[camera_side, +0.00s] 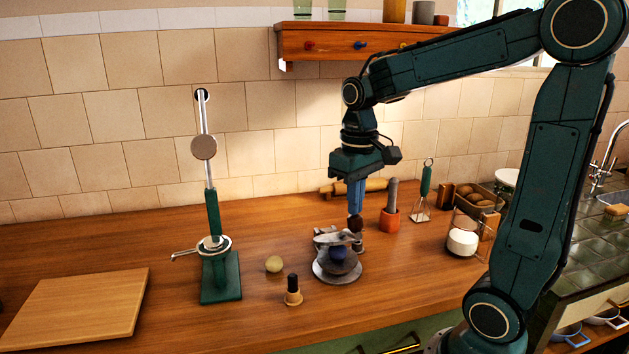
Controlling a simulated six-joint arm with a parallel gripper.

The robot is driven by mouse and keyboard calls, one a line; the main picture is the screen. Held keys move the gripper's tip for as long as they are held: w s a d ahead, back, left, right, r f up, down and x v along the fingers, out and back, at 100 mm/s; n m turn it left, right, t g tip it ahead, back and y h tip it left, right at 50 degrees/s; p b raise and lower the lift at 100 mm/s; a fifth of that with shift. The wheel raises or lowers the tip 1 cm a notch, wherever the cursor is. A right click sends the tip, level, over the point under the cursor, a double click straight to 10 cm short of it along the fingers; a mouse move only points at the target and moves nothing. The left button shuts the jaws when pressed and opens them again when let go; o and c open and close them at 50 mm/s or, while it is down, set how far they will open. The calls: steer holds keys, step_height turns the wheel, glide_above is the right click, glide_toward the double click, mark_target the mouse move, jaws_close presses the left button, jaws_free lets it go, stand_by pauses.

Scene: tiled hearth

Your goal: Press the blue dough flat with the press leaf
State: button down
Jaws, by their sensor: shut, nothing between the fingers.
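The press is a low grey metal piece with a round base plate (322,275) near the middle of the counter. The blue dough (338,253) is a dark rounded lump on this plate. A grey metal part that looks like the press leaf (326,238) stands raised behind the dough. My gripper (355,213) points down, shut and empty, above the back right of the press. A dark brown knob-like piece (356,224) is just below its fingertips; I cannot tell whether they touch. The leaf's hinge is not clear.
A pale dough ball (274,264) and a small black-topped stamp (293,288) are left of the press. A tall green stand (221,275) and a wooden board (78,305) are further left.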

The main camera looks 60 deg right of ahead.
steer(key=shift+f, duration=4.85)
stand_by(1.2)
steer(key=shift+r, duration=0.1)
steer(key=shift+r, duration=3.95)
